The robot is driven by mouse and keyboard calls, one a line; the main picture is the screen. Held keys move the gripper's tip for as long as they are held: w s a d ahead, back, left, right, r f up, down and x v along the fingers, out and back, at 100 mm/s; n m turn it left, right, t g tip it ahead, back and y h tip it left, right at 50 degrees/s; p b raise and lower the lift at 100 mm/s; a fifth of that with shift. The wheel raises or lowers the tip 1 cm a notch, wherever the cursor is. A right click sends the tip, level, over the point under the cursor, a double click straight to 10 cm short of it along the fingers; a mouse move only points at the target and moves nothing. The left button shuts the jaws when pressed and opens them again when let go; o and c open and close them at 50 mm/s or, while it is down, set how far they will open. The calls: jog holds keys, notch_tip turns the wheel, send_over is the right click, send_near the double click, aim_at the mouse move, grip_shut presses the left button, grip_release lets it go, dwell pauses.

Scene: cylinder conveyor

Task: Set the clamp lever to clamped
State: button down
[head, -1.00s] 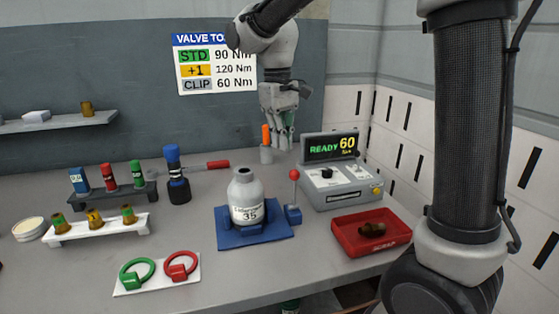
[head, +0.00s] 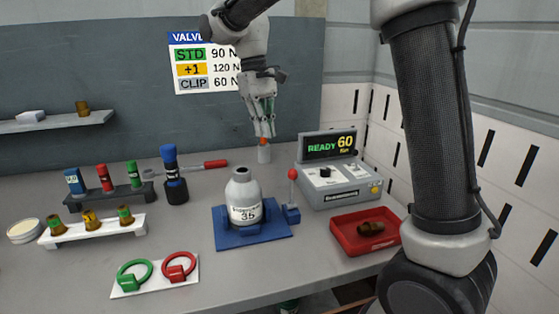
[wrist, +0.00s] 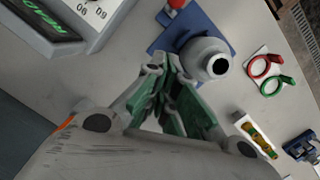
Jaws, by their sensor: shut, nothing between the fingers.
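The clamp lever is a thin upright rod with a red knob (head: 292,174) on a small blue block (head: 292,214), at the right edge of the blue fixture plate (head: 224,240). A grey cylinder (head: 243,194) with a white label stands upright on that plate. My gripper (head: 265,136) is shut and empty, in the air behind the cylinder and lever, apart from both. In the wrist view my green-padded fingers (wrist: 180,105) point towards the cylinder (wrist: 204,60). The red knob (wrist: 176,3) is only partly in that view, at the top edge.
A control box (head: 338,184) with a READY 60 display stands right of the lever. A red scrap tray (head: 345,240) with a brown piece lies in front of it. A blue-and-black tool (head: 175,177) and racks of small parts stand left. Red and green rings lie in front.

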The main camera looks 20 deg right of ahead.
aim_at(292, 189)
jog(key=s+d+f, duration=0.2)
jog(key=s+f, duration=0.2)
jog(key=f, duration=0.3)
jog(key=shift+s+d+f, duration=0.2)
jog(key=shift+s+d, duration=0.1)
jog(key=shift+s, duration=0.05)
jog(key=shift+s, duration=0.1)
jog(key=shift+s+r+t, duration=0.1)
jog(key=shift+s+t, duration=0.15)
jog(key=shift+t, duration=0.05)
